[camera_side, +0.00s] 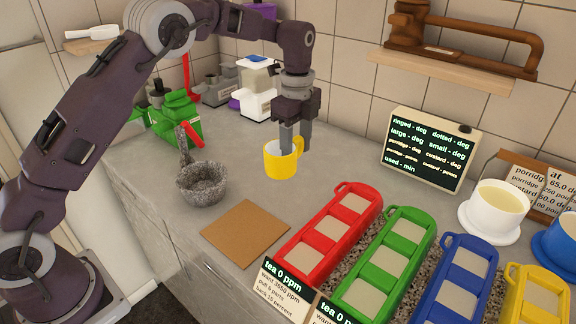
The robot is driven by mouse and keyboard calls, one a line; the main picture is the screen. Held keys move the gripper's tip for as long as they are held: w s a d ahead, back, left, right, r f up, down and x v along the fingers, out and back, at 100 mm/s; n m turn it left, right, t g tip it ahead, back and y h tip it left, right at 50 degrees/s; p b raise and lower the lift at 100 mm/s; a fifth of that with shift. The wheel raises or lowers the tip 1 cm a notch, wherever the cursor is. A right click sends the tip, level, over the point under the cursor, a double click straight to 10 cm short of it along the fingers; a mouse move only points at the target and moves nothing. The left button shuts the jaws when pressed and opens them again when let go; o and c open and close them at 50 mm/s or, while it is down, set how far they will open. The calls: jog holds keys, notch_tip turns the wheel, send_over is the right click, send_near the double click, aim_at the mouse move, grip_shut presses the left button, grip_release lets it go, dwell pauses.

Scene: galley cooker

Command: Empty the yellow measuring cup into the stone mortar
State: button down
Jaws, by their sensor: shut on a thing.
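The yellow measuring cup (281,162) is near the middle of the side view, upright, with its handle toward the upper right. My gripper (293,143) points down at the cup and is shut on it at the rim and handle side. I cannot tell whether the cup touches the counter or hangs just above it. Its contents are not visible from this angle. The stone mortar (203,186), grey and speckled, stands on the counter to the left of the cup, with a grey pestle (184,146) sticking up at its back left.
A brown board (246,233) lies in front of the cup and mortar. Red (330,235), green (384,262) and blue (457,283) trays stand at front right. A green device (177,117) and a white machine (258,92) stand behind. Counter between cup and mortar is clear.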

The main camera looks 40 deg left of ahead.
jog(key=s+a+r+n+y, duration=0.1)
jog(key=s+a+r+n, duration=0.1)
jog(key=s+a, duration=0.2)
jog(key=s+a+r+n+g+y, duration=0.1)
jog(key=s+a, duration=0.3)
jog(key=a, duration=0.7)
jog(key=s+a+r+n+g+y, duration=0.1)
jog(key=s+a+r+n, duration=0.1)
jog(key=s+a, duration=0.2)
jog(key=shift+s+a+r+n+y, duration=0.25)
jog(key=shift+a+r+n+y, duration=0.15)
jog(key=shift+a, duration=1.25)
jog(key=shift+a+r+g+y, duration=0.1)
jog(key=shift+r+g+y, duration=0.05)
jog(key=shift+g+y, duration=0.7)
